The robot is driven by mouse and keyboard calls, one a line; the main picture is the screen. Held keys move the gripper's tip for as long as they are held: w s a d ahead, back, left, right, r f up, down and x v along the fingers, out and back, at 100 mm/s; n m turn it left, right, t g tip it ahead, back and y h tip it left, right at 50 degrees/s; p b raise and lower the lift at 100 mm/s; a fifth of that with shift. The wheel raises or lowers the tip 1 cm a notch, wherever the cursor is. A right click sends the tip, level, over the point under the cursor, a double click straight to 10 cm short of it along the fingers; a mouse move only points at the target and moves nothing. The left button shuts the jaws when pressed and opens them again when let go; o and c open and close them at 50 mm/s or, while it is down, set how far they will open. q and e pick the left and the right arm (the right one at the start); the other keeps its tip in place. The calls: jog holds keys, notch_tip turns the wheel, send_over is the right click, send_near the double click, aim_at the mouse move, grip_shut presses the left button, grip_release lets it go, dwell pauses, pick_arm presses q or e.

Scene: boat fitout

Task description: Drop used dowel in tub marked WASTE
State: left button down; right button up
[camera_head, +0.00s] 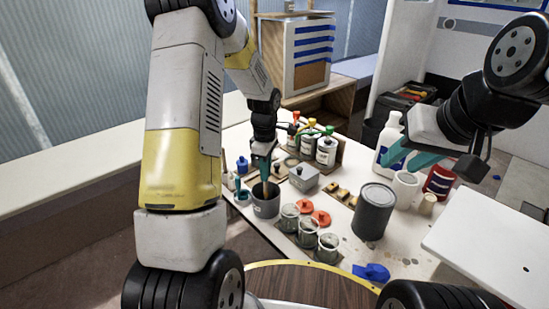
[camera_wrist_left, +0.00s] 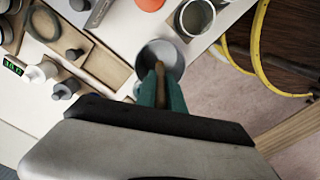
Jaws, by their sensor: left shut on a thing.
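My left gripper (camera_head: 262,174) points down over a grey tub (camera_head: 266,207) near the table's left edge. In the left wrist view, its teal fingers (camera_wrist_left: 161,92) are shut on a thin brown dowel (camera_wrist_left: 160,72). The dowel's end is over the opening of the round grey tub (camera_wrist_left: 168,50); I cannot tell how far it reaches inside. No WASTE marking is readable on the tub. My right gripper (camera_head: 408,160) is at the right, its teal fingers apart and empty, above the table near a white cup.
Several glass jars (camera_head: 307,234) and red lids (camera_head: 321,217) stand right of the tub. A dark grey can (camera_head: 373,212), white cup (camera_head: 404,186) and white jug (camera_head: 388,140) stand further right. Dropper bottles (camera_head: 326,150) stand in a rack behind. A blue object (camera_head: 371,272) lies near the front edge.

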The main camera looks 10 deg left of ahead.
pick_arm(q)
jog(key=c, duration=1.4)
grip_release()
jog(key=shift+o, duration=0.2)
notch_tip(320, 180, up, 8)
jog(key=shift+f, duration=0.15)
jog(key=shift+s, duration=0.1)
